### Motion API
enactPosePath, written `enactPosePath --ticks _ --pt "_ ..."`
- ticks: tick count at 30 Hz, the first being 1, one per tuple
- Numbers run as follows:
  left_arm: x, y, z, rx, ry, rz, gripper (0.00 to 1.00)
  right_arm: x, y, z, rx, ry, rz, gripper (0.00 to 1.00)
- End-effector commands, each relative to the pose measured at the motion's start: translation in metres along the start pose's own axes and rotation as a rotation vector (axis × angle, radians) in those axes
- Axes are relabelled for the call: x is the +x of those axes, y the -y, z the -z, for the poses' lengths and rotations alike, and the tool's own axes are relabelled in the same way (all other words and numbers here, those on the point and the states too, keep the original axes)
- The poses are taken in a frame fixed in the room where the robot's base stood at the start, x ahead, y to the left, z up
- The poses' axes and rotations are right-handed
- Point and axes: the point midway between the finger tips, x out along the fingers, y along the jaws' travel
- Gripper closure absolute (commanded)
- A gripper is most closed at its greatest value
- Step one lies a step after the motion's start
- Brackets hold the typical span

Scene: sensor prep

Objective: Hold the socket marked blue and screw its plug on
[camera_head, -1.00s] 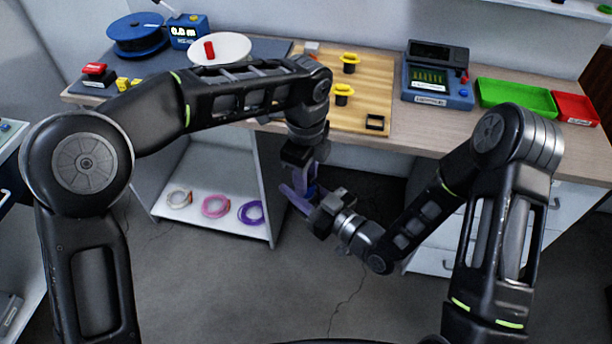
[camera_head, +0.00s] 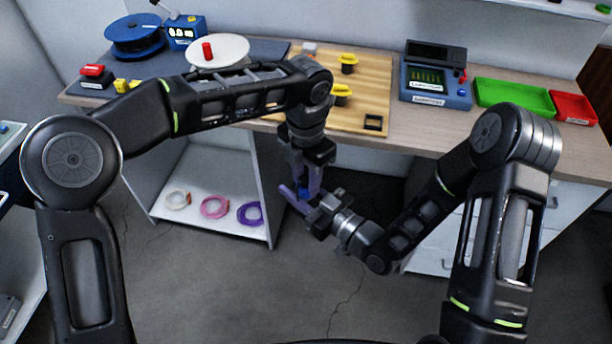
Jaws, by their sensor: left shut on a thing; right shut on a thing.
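My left gripper (camera_head: 308,190) points down below the table's front edge and is shut. My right gripper (camera_head: 296,200) comes in from the lower right, is shut, and meets it there. A small blue part (camera_head: 303,191) shows between the two sets of fingers, which hide most of it. It fits the blue-marked socket in my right gripper with the plug in my left one above it. The seam between them is too small to make out. Two black pieces with yellow flanges, one farther back (camera_head: 348,62) and one nearer (camera_head: 341,92), stand on the wooden board (camera_head: 375,85).
An empty black square frame (camera_head: 374,122) lies on the board. A blue tester (camera_head: 436,88), a green tray (camera_head: 515,97) and a red tray (camera_head: 574,107) stand to the right. A white disc (camera_head: 232,48) is at the back left. Cable coils (camera_head: 214,206) lie on the shelf below.

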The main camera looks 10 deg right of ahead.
Motion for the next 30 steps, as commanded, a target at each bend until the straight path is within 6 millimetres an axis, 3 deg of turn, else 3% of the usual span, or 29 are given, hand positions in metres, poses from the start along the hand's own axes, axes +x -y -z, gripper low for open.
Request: enactPosePath --ticks 1,2,9,22,26,30 --pt "-0.001 -0.001 0.000 -0.001 0.002 -0.001 1.00 0.000 0.001 0.000 0.001 0.001 0.001 1.00" --pt "-0.001 -0.001 -0.001 -0.002 0.002 -0.001 0.65 0.000 0.001 0.000 0.001 0.001 0.001 1.00" --pt "0.000 0.000 0.000 -0.003 0.001 -0.001 0.46 0.000 0.000 0.000 0.000 0.000 0.001 1.00" --pt "0.000 -0.001 -0.005 -0.071 0.014 -0.010 0.49 0.000 0.000 0.000 0.000 -0.001 0.000 1.00" --pt "0.001 -0.001 -0.017 -0.216 0.046 -0.026 0.49 0.000 0.000 0.000 0.000 -0.001 0.000 1.00" --pt "0.000 -0.003 -0.037 -0.473 0.111 -0.043 0.49 0.000 0.000 0.000 0.000 -0.001 0.000 1.00"
